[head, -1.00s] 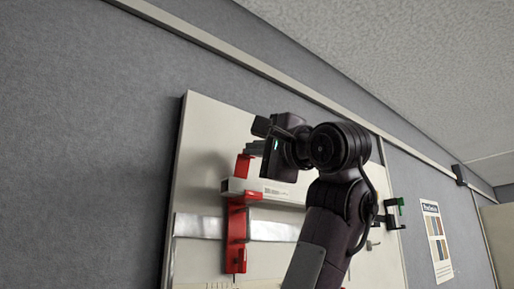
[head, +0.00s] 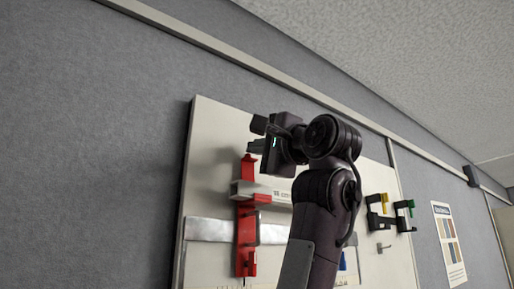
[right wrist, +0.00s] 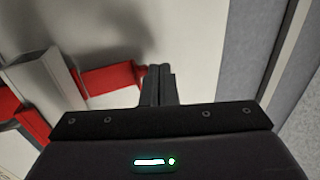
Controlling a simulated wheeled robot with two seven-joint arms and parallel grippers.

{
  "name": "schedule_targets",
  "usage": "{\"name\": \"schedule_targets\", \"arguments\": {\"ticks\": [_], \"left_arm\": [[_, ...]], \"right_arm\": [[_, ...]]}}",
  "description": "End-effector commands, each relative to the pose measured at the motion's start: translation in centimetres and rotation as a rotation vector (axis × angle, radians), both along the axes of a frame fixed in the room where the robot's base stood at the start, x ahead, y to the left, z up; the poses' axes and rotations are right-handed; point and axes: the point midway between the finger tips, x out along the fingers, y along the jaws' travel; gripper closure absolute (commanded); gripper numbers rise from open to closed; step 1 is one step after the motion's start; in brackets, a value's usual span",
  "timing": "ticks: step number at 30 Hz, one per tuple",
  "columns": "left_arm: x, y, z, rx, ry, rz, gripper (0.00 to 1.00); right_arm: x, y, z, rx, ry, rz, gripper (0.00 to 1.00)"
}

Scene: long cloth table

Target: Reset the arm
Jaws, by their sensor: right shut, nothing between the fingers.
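My right arm rises from the bottom of the head view, bent at its top joints. Its right gripper (head: 257,136) points left in front of the white board, near the top of a red holder. In the right wrist view the two dark fingers of my right gripper (right wrist: 159,84) are together with nothing between them. They point at the pale board, beside the red part. My left gripper is in neither view.
A white board (head: 213,140) hangs on the grey wall. It carries a red holder (head: 246,232) with a pale box-like piece (head: 262,193), a metal strip (head: 208,229) and dark clamps (head: 379,216) with yellow and green parts. A poster (head: 449,243) hangs at right.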

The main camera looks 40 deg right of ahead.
Motion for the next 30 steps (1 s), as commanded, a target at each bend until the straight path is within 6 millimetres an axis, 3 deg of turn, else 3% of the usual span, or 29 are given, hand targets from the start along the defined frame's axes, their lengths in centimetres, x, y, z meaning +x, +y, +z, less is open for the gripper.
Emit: {"name": "schedule_targets", "arguments": {"ticks": [9,15,26,30], "left_arm": [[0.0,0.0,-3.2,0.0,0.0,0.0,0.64],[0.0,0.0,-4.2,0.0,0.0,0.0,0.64],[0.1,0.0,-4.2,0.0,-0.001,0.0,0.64],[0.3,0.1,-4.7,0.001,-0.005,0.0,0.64]], "right_arm": [[-4.6,0.5,-1.9,0.0,-0.005,-0.001,1.0],[-6.8,0.7,-2.4,-0.001,-0.001,-0.001,1.0],[-7.1,0.4,-2.5,-0.001,0.002,-0.006,1.0],[-5.7,-2.7,-3.9,-0.013,0.024,-0.055,1.0]]}}
